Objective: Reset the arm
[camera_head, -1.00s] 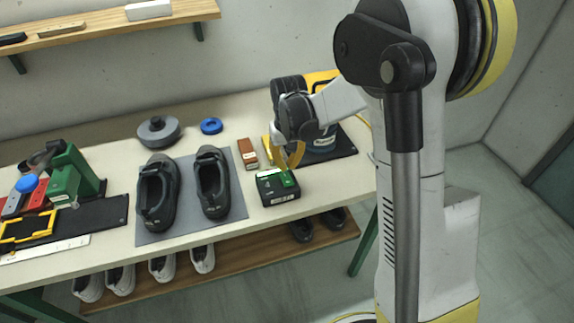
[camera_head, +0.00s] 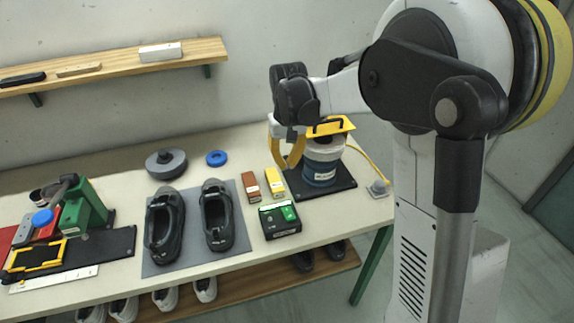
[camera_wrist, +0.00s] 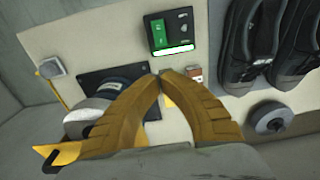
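My gripper (camera_head: 287,167) has yellow fingers and hangs above the table (camera_head: 335,215), just left of a blue pot (camera_head: 321,174). In the wrist view its fingertips (camera_wrist: 161,75) come together, with nothing visible held between them. A yellow block (camera_head: 275,183) and a brown block (camera_head: 251,187) lie on the table below and to the left of the fingers. In the wrist view the fingers partly hide the yellow block and the pot. My arm is raised at the right of the head view.
Two dark shoes (camera_head: 216,215) lie on a grey mat (camera_head: 191,252). A black-and-green box (camera_head: 279,220), grey disc (camera_head: 166,164), blue ring (camera_head: 216,158) and green press (camera_head: 84,203) stand on the table. A wall shelf (camera_head: 115,66) is behind. A yellow cable (camera_head: 367,164) runs right of the pot.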

